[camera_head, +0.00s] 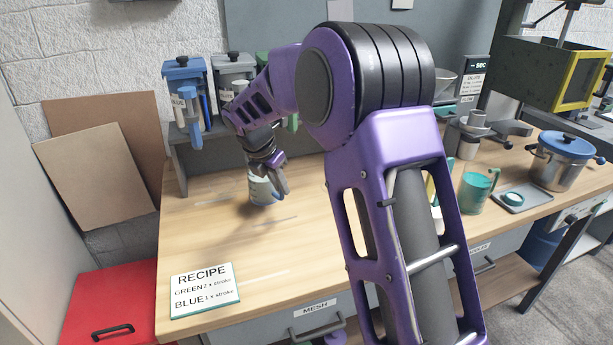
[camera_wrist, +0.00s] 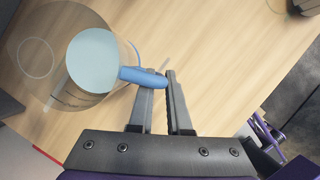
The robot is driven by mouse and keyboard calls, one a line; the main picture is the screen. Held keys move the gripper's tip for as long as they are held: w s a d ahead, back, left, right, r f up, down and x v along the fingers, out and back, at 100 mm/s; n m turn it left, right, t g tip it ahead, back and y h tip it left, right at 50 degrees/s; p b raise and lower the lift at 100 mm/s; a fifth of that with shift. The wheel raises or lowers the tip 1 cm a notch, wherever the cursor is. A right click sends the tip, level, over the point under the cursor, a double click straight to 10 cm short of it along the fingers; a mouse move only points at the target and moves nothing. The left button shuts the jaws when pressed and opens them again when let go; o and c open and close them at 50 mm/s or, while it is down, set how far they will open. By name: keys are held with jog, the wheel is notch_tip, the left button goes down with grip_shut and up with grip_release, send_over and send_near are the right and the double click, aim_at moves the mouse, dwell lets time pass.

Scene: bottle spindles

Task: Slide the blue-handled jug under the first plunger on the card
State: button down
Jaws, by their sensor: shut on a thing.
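The blue-handled jug is a clear cup with a pale blue-grey inside. In the head view the jug (camera_head: 263,191) is at or just above the middle of the bench; I cannot tell if it touches. In the wrist view the jug (camera_wrist: 92,62) is at the left, its blue handle (camera_wrist: 143,76) between my fingers. My gripper (camera_wrist: 160,88) is shut on that handle; in the head view my gripper (camera_head: 277,168) covers part of the jug. The recipe card (camera_head: 205,289) reads green 2 x stroke, then blue 1 x stroke. The green dispenser (camera_head: 262,58) is mostly hidden behind my arm.
A blue-topped dispenser (camera_head: 184,68) and a grey-topped one (camera_head: 232,62) stand on a grey shelf at the back left. A teal jug (camera_head: 477,191), a small tray (camera_head: 523,199) and a blue-lidded pot (camera_head: 562,160) are at the right.

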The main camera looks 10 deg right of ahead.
jog(key=shift+w+d+f, duration=0.55)
jog(key=shift+w+d, duration=0.9)
jog(key=shift+w, duration=0.05)
jog(key=shift+w+d+f, duration=0.6)
jog(key=shift+w+d, duration=0.85)
jog(key=shift+w+d+f, duration=0.55)
jog(key=shift+w+d, duration=0.9)
jog(key=shift+w, duration=0.05)
jog(key=c, duration=1.3)
grip_release()
jog(key=shift+f, duration=0.25)
jog(key=o, duration=0.4)
jog(key=shift+o, duration=0.2)
jog(key=shift+s+a+r, duration=0.1)
jog(key=shift+r, duration=0.5)
jog(key=p+v, duration=0.1)
jog(key=v, duration=1)
